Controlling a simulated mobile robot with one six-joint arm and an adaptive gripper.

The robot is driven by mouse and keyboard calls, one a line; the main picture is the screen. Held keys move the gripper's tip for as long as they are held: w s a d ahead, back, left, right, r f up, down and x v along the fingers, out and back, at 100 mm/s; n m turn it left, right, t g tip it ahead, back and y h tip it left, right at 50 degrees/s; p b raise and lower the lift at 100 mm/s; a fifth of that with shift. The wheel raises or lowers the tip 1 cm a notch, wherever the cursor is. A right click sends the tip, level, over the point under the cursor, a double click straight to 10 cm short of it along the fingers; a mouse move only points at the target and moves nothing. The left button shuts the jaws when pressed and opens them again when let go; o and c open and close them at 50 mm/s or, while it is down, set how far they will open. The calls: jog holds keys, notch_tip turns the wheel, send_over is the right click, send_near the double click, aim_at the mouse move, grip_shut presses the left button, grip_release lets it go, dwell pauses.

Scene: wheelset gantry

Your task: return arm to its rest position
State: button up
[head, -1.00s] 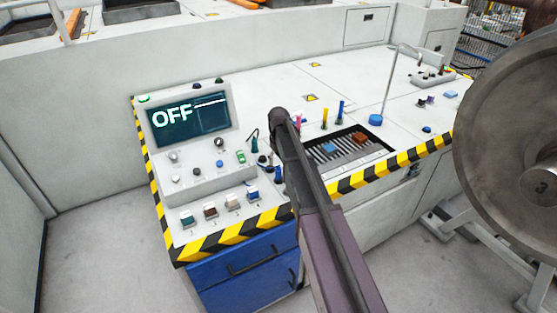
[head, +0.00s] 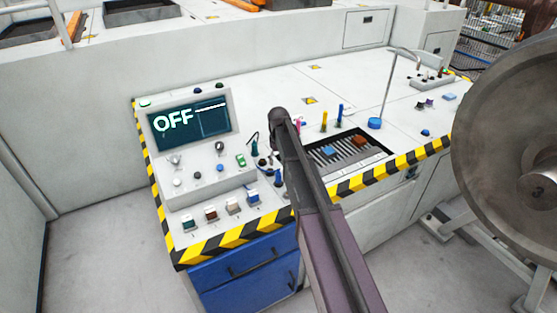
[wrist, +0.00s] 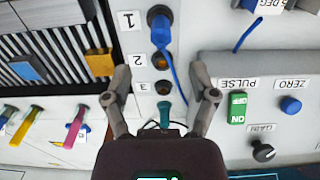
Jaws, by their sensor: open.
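My gripper (wrist: 161,92) shows in the wrist view with its two fingers spread apart and nothing held between the tips. It is over the control panel, by a column of sockets marked 1, 2 and 3. A blue plug (wrist: 160,30) with a blue cable is at socket 1. Sockets 2 (wrist: 161,61) and 3 (wrist: 162,88) look empty. A teal piece (wrist: 166,114) shows between the fingers, nearer the palm; I cannot tell whether it touches them. In the head view my arm crosses the console and the gripper's fingers cannot be made out.
The console's screen (head: 190,122) reads OFF. A green PULSE switch (wrist: 237,107), a blue ZERO button (wrist: 291,105) and a black GAIN knob (wrist: 263,152) are beside the gripper. A slatted tray (head: 345,150) lies right of my arm. A large wheel (head: 508,130) stands at the right.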

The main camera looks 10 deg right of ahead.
jog(key=shift+s, duration=0.1)
jog(key=s+r+m+p, duration=0.1)
jog(key=s+m, duration=0.2)
jog(key=s, duration=2.6)
jog(key=shift+r+m, duration=0.25)
jog(key=shift+m, duration=0.05)
